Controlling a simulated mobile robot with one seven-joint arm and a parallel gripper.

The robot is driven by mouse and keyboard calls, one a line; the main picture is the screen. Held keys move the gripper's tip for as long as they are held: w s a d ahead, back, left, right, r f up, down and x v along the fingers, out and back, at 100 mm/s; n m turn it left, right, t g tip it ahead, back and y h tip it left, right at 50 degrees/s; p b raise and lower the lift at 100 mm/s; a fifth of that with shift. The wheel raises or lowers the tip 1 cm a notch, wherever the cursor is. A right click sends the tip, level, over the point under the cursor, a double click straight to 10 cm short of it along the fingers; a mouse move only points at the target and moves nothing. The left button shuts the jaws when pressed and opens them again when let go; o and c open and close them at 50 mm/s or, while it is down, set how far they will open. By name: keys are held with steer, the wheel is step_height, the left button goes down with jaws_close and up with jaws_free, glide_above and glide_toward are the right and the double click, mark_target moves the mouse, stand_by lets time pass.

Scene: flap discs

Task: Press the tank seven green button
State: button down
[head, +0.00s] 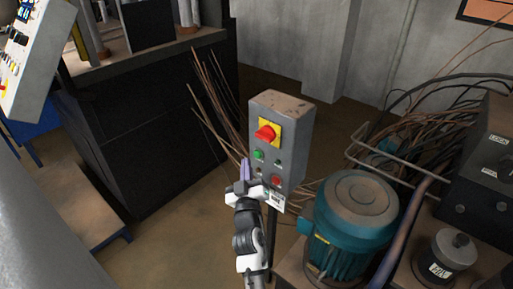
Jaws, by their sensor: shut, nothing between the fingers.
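A grey control box (290,128) stands on a post near the middle of the head view. It carries a red knob (265,133) on a yellow plate. Below that are a bright green button (258,155), a smaller dark green one (278,162) and a red button (276,181). No tank label can be read, so I cannot tell which green one is tank seven. My gripper (245,164) is shut and empty, its purple fingertips pointing up, just left of and slightly below the bright green button. I cannot tell whether they touch the box. My gripper partly covers its lower left.
A teal motor (351,222) stands to the right of the box, with a small grey cylinder (446,257) beyond it. Loose brown cables (430,140) run behind them. A dark cabinet (160,130) is at the left. Floor (170,230) is open at the lower left.

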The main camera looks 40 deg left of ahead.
steer(key=shift+w+d, duration=0.15)
steer(key=shift+w, duration=0.55)
steer(key=shift+w+p, duration=0.15)
steer(key=shift+p, duration=0.25)
stand_by(1.2)
steer(key=shift+w, duration=0.3)
steer(key=shift+w+p, duration=0.45)
steer(key=shift+p, duration=0.15)
stand_by(0.7)
steer(key=shift+f, duration=0.1)
steer(key=shift+s+b, duration=0.85)
